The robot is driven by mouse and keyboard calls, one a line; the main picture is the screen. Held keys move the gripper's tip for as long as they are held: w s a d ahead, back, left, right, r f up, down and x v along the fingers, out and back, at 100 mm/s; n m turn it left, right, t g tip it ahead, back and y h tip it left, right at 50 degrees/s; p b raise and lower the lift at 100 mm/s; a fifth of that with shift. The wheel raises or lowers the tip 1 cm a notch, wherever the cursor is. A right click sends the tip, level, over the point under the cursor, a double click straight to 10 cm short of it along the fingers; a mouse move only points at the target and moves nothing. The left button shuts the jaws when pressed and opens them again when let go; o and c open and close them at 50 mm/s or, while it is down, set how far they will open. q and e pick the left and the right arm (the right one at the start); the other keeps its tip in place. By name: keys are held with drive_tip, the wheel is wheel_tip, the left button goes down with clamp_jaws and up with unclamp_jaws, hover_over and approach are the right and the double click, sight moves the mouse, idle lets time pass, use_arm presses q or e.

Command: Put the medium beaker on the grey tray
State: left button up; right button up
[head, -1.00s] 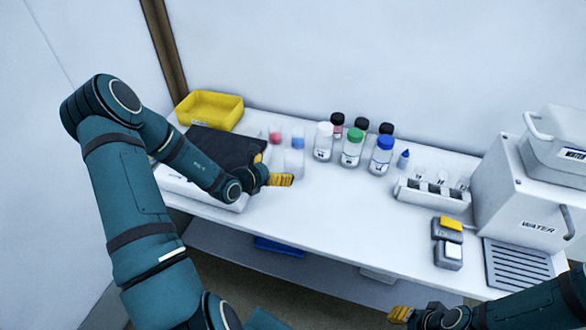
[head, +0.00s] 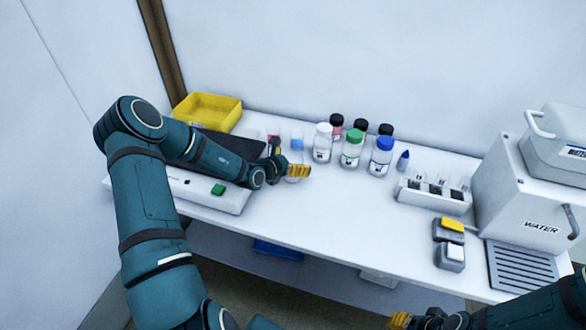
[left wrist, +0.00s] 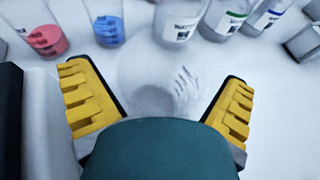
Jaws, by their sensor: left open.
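A clear, empty-looking beaker with dark graduation marks, apparently the medium beaker (left wrist: 185,85), stands on the bench in the left wrist view. My left gripper (left wrist: 160,102) is open, with one yellow finger on each side of it. Gaps show between the fingers and the glass. In the head view my left gripper (head: 288,159) is low over the bench and partly covers the beaker. A grey slatted tray (head: 522,268) lies at the right, in front of the WATER box. My right gripper (head: 402,319) shows only partly at the bottom edge; its opening is unclear.
Vessels with pink (left wrist: 46,38) and blue (left wrist: 108,30) contents stand just beyond the fingers. Several capped bottles (head: 352,148) stand behind, right of my left gripper. A white rack (head: 433,198) and small grey blocks (head: 448,255) lie toward the right. The middle front of the bench is clear.

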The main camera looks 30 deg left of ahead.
use_arm(q)
drive_tip(key=c, duration=1.2)
